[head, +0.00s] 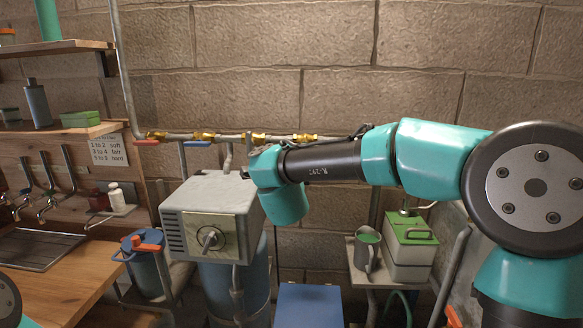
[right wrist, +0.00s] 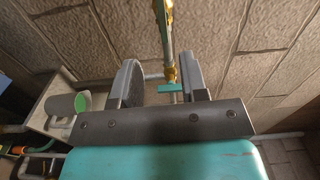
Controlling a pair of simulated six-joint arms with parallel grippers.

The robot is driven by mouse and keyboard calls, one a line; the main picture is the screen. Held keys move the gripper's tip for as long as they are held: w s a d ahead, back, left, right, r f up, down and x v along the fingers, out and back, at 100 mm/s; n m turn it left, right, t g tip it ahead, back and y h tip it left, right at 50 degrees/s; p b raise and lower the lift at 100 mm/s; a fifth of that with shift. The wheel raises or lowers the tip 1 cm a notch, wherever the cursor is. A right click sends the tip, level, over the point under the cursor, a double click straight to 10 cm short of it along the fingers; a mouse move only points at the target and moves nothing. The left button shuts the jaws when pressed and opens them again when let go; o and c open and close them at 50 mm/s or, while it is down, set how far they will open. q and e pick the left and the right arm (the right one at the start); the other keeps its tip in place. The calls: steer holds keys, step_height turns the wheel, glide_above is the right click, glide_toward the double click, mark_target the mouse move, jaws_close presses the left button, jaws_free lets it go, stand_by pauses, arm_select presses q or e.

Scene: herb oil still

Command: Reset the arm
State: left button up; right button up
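My right arm reaches in from the right in the head view, and its teal wrist hangs in front of the brick wall, beside the grey control box (head: 210,215). Its gripper is hidden there. In the right wrist view my right gripper (right wrist: 160,75) shows two grey fingers standing apart. A pipe with brass fittings (right wrist: 165,40) and a small teal handle (right wrist: 172,89) appear in the gap, seemingly beyond the fingers. I see nothing held. My left gripper is not in view; only a bit of my left arm shows at the bottom left corner of the head view.
The pipe with brass valves (head: 205,137) runs along the wall behind my right wrist. A grey-green jug (head: 367,250) and a green-topped container (head: 408,245) stand on a small shelf (head: 382,282). A blue pot (head: 147,270) and wooden counter (head: 75,275) are at left.

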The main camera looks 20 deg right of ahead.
stand_by(0.3)
step_height(320, 180, down, 36)
steer(key=s+n+g+y, duration=0.2)
steer(key=n+g+y, duration=0.4)
steer(key=n, duration=0.7)
steer(key=s+f+n+g+y, duration=0.5)
steer(key=s+f+n+g, duration=0.2)
steer(key=s+f, duration=1.7)
steer(key=s+a+g, duration=0.1)
steer(key=s+g, duration=0.1)
steer(key=s, duration=0.1)
steer(key=shift+f+g, duration=0.2)
steer(key=shift+g, duration=0.1)
